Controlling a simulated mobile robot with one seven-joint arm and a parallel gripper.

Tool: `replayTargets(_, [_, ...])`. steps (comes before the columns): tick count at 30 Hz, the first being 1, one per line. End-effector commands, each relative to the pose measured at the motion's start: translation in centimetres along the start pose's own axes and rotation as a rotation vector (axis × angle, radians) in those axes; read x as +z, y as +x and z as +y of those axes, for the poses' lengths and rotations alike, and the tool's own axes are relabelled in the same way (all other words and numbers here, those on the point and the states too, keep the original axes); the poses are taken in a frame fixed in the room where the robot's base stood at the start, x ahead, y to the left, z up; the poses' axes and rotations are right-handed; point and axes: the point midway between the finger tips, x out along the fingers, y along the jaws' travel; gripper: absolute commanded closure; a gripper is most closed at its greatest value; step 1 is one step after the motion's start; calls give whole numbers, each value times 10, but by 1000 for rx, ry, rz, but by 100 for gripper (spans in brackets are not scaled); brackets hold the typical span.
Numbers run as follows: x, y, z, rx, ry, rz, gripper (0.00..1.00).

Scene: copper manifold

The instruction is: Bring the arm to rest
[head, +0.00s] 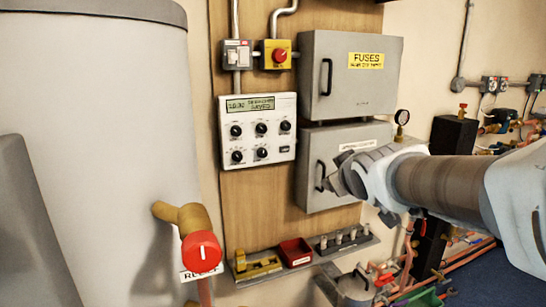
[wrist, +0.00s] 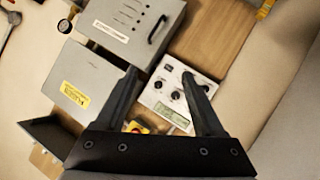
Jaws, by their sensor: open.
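My gripper (head: 343,182) is at the end of my arm, which reaches in from the right in the head view. It appears in front of the lower grey cabinet (head: 312,165), near its black handle. Whether it touches the cabinet cannot be told. In the wrist view my gripper (wrist: 160,74) has its two dark fingers spread apart with nothing held between them. The white control panel (wrist: 172,92) shows beyond and between the fingers. The wrist view is turned so that the panel and cabinets appear rotated.
The upper cabinet (head: 345,80) is labelled FUSES. A white cylinder (head: 100,120) with a red-capped valve (head: 201,250) stands left. A shelf (head: 345,247) below holds a yellow item (head: 257,266) and a red bin (head: 295,252).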

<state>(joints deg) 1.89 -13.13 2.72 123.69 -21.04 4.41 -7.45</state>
Motion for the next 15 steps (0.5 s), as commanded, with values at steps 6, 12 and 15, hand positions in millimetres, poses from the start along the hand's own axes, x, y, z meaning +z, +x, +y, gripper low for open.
replayTargets(6, [65, -77, -15, -32, 197, -244, 30])
replayTargets(12, [123, -144, -49, -100, 364, -454, 30])
replayTargets(15, [145, -170, -66, -136, 424, -536, 30])
